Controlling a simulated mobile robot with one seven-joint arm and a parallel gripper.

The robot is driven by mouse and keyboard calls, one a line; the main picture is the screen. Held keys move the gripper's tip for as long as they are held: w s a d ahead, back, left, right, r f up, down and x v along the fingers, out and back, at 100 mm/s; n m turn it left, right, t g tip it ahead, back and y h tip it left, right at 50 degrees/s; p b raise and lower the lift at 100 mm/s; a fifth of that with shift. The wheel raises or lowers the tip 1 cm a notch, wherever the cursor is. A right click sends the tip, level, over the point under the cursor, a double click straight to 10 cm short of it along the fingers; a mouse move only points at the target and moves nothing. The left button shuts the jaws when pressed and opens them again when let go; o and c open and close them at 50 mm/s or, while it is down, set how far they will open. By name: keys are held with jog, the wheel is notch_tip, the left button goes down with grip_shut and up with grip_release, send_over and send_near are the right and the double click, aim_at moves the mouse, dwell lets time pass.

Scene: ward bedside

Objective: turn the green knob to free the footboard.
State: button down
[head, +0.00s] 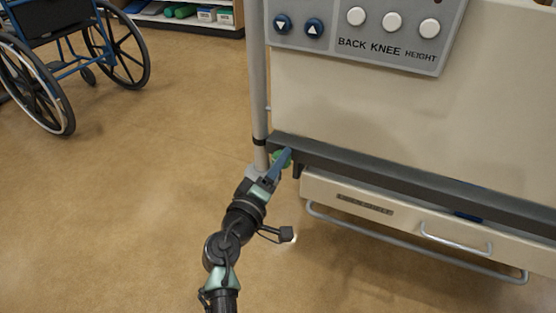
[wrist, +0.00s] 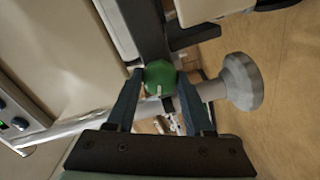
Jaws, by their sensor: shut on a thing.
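The green knob (wrist: 160,76) sits at the end of the dark rail below the footboard. In the wrist view my gripper (wrist: 159,84) has one finger on each side of the knob and is shut on it. In the head view the knob (head: 280,158) is a small green patch, mostly hidden behind my gripper (head: 284,158). The footboard (head: 400,110) is a large cream panel standing above the dark rail (head: 400,178).
A grey pole (head: 257,80) stands just left of the knob, close to my gripper. A control panel (head: 365,30) with several buttons is on the footboard. A drawer (head: 400,215) with a handle is below the rail. A wheelchair (head: 60,65) is at far left; floor between is clear.

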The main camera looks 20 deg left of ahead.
jog(key=n+p, duration=0.1)
jog(key=n, duration=0.3)
jog(key=shift+n+p, duration=0.35)
jog(key=shift+n, duration=0.05)
jog(key=shift+f, duration=0.1)
dwell(0.3)
jog(key=shift+c, duration=1.5)
grip_release()
jog(key=shift+s, duration=0.15)
jog(key=s+p, duration=0.4)
jog(key=s, duration=0.8)
jog(key=shift+s+a, duration=0.2)
jog(key=shift+s, duration=0.2)
